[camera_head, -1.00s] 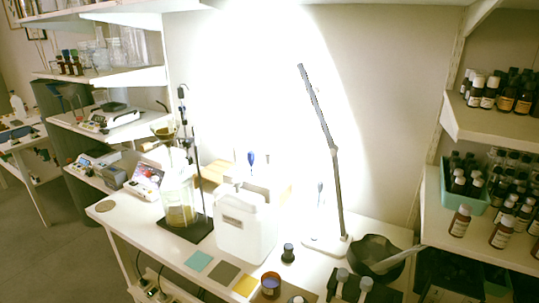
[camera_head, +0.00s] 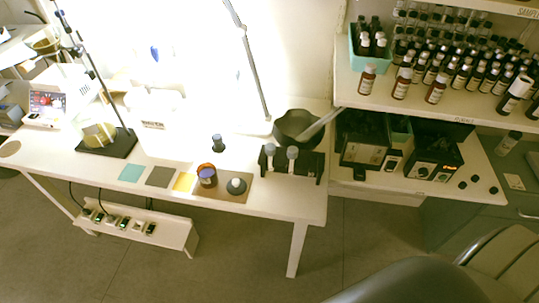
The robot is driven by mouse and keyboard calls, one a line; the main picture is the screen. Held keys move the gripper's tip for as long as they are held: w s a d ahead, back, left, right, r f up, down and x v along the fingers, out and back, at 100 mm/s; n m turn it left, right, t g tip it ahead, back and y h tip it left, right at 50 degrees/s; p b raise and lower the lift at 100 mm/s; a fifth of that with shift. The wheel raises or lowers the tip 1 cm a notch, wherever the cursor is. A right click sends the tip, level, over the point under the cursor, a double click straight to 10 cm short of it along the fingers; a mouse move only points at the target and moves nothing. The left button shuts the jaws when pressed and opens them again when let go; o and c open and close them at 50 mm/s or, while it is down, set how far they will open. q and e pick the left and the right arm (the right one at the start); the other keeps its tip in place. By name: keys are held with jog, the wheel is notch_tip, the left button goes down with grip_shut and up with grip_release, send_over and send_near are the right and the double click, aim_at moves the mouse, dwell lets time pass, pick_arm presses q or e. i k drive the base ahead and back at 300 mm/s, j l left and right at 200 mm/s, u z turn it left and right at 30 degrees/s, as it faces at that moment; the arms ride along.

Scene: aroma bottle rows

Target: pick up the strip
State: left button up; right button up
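No loose paper strip can be made out clearly. A white power strip (camera_head: 133,226) with several sockets and small green lights shows below the white table (camera_head: 75,160), near its left legs. A small pale flat piece (camera_head: 514,182) lies on the lower right counter, too small to identify. Neither of my grippers is in view.
A black holder with capped bottles (camera_head: 291,166) stands at the table's right end beside a dark bowl (camera_head: 296,127). Rows of bottles (camera_head: 437,88) fill the right shelf.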

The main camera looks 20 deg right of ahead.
aim_at(292, 150)
jog(key=z, duration=0.25)
jog(key=i+j+z, duration=0.1)
jog(key=j+z, duration=0.2)
jog(key=z, duration=0.15)
jog(key=j+z, duration=0.45)
jog(key=i+j+z, duration=0.1)
jog(key=j+z, duration=0.15)
jog(key=z, duration=0.2)
